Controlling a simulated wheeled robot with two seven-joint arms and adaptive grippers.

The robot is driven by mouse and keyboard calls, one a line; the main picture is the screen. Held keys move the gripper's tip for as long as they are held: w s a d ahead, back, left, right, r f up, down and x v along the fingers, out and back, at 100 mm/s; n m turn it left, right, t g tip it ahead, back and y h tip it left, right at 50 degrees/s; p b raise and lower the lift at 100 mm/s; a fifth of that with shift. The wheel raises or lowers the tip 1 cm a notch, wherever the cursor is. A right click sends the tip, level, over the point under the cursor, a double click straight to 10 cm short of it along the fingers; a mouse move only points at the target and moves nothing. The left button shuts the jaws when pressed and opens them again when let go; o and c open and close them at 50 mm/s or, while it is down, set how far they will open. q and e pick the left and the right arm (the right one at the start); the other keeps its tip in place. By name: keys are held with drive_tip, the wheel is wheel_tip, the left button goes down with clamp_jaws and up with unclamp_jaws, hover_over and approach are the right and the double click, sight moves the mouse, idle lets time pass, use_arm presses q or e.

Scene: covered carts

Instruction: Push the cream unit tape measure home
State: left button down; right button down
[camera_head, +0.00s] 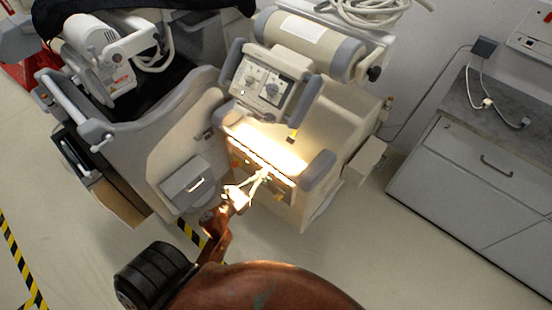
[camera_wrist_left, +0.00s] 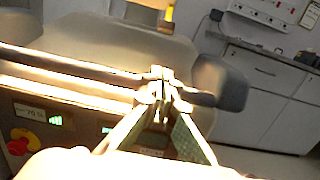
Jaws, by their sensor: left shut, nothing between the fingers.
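The cream unit (camera_head: 335,130) stands in the middle of the head view, with a brightly lit front top edge. A small yellow and dark item (camera_head: 293,136), which looks like the tape measure, is on its upper surface. A yellow piece that may be the same item shows at the top edge of the left wrist view (camera_wrist_left: 168,14), partly cut off. My left gripper (camera_head: 264,173) is at the unit's front panel, below and to the left of the yellow item and apart from it. Its fingertips (camera_wrist_left: 162,76) are together and empty. My right gripper is out of view.
A control box (camera_head: 262,83) and a cream cylinder (camera_head: 308,45) sit on the unit. Grey bumpers (camera_head: 317,172) flank its front edge. Another covered cart (camera_head: 165,130) stands close on the left. A grey cabinet (camera_head: 475,170) is at right, with open floor before it.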

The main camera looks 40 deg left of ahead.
use_arm(q)
approach(291, 140)
drive_tip(key=w+f, duration=0.2)
drive_tip(key=f, duration=0.1)
drive_tip(key=w+f, duration=0.1)
drive_tip(key=f, duration=0.1)
drive_tip(key=shift+w+a+f, duration=0.1)
drive_tip(key=shift+w+f, duration=0.05)
drive_tip(key=shift+w+r+p, duration=0.65)
drive_tip(key=shift+w+r, duration=0.75)
drive_tip(key=shift+w, duration=0.05)
